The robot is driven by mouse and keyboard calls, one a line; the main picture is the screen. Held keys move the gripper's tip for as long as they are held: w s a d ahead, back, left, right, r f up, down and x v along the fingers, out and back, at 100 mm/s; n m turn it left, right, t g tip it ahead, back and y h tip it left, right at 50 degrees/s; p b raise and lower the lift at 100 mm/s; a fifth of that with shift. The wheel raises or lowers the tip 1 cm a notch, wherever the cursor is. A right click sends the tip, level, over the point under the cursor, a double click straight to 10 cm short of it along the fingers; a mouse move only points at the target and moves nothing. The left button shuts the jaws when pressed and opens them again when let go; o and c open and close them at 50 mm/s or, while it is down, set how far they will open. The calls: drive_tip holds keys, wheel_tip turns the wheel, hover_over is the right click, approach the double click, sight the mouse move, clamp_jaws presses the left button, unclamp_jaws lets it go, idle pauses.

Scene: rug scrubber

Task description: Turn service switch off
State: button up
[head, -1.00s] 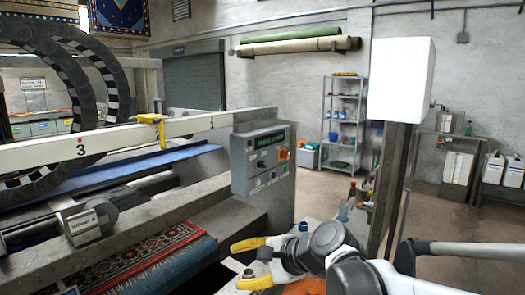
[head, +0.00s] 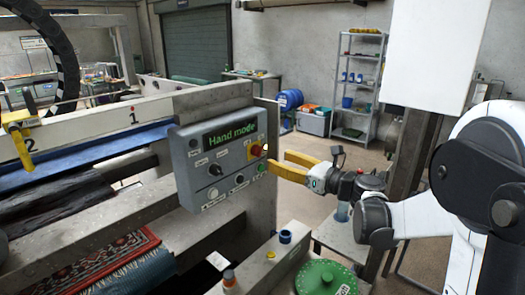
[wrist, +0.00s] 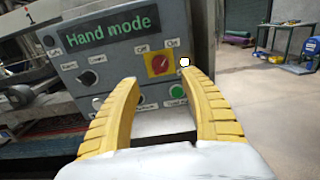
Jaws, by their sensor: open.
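A grey control panel (head: 218,160) with a green "Hand mode" display (head: 229,134) is fixed to the machine's end. A red rotary switch on a yellow plate (head: 256,150) sits at its right side; I cannot tell for sure that it is the service switch. It also shows in the wrist view (wrist: 160,64), its small labels hard to read. A black selector knob (head: 215,170) sits further left. My gripper (head: 278,164) is open and empty, just right of the panel in the head view. In the wrist view its yellow fingers (wrist: 160,80) frame the area below the red switch.
A green button (wrist: 177,91) and other small knobs sit below the red switch. A green round lid (head: 325,278) and small bottles stand on the surface below. A post with a white box (head: 436,50) rises at right. Shelving (head: 355,90) stands behind on open floor.

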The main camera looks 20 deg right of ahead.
sight(261, 153)
drive_tip(key=b+x, duration=0.1)
drive_tip(key=x, duration=0.7)
drive_tip(key=shift+w+a+b, duration=0.15)
drive_tip(key=shift+w+b, duration=0.05)
drive_tip(key=shift+b, duration=0.2)
drive_tip(key=shift+c, duration=0.5)
clamp_jaws()
